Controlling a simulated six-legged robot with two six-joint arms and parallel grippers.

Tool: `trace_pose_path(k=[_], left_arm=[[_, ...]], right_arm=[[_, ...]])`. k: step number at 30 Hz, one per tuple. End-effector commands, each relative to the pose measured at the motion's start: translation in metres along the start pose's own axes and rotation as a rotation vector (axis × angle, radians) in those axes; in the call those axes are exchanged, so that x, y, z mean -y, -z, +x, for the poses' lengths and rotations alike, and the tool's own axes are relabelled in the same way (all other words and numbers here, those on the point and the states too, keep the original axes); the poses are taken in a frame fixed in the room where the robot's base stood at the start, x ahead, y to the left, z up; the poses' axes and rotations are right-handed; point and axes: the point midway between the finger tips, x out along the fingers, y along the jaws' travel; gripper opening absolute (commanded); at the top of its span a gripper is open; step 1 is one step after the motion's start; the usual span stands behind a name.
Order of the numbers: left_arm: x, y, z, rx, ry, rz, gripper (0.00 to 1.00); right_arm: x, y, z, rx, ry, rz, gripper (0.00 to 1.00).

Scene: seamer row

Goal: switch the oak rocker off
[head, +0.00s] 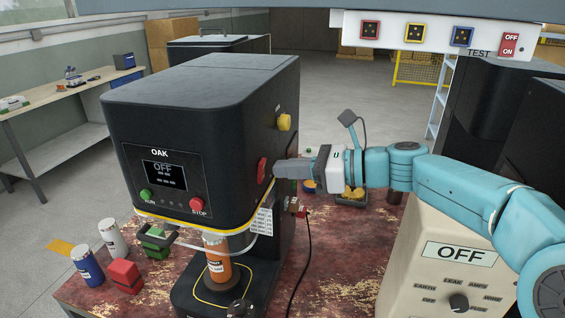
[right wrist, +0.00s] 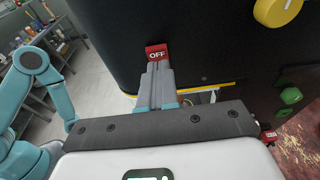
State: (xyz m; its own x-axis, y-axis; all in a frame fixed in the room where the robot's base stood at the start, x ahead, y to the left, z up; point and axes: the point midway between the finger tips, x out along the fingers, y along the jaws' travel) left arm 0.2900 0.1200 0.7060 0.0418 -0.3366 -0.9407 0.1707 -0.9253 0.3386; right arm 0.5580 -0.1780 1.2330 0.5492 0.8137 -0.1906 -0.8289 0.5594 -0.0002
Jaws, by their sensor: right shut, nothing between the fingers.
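The black machine marked OAK (head: 205,130) has a display (head: 164,175) on its front that reads OFF. Its red rocker (head: 262,169) sits on the right side face, below a yellow knob (head: 284,122). In the right wrist view the rocker (right wrist: 156,51) shows its OFF end, and its lower part is hidden behind my fingertips. My right gripper (head: 279,168) is shut and empty, its tips at the rocker; I cannot tell whether they press on it. The shut fingers (right wrist: 157,72) also show in the right wrist view. My left gripper is in neither view.
An orange can (head: 217,262) stands under the machine's head. A red block (head: 125,277), a blue can (head: 88,264) and a white can (head: 112,237) stand on the worn red table at left. A beige box (head: 455,258) with a dial and OFF sign is below my right arm.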

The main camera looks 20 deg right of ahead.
Motion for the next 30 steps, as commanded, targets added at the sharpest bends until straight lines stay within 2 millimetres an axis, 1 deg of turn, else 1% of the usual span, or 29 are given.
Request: trace_pose_path(k=[3, 6, 17, 20, 24, 25, 30], left_arm=[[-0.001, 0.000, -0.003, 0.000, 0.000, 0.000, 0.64], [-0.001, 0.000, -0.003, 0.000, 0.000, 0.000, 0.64], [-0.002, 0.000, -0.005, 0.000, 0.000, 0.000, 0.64], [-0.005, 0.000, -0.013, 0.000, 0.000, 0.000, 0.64], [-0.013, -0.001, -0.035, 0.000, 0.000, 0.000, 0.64], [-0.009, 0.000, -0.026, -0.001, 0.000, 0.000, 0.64], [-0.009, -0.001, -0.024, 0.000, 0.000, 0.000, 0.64]], right_arm=[[0.000, -0.004, 0.009, 0.000, 0.000, 0.001, 0.00], [0.000, -0.004, 0.012, 0.000, 0.000, 0.001, 0.00], [0.000, -0.005, 0.012, -0.002, 0.000, 0.001, 0.00], [0.000, -0.009, 0.013, -0.015, 0.000, 0.002, 0.00], [0.000, -0.017, 0.016, -0.057, 0.000, 0.002, 0.00], [0.000, -0.008, 0.017, -0.054, 0.000, 0.002, 0.00], [0.000, -0.007, 0.017, -0.052, 0.001, 0.002, 0.00]])
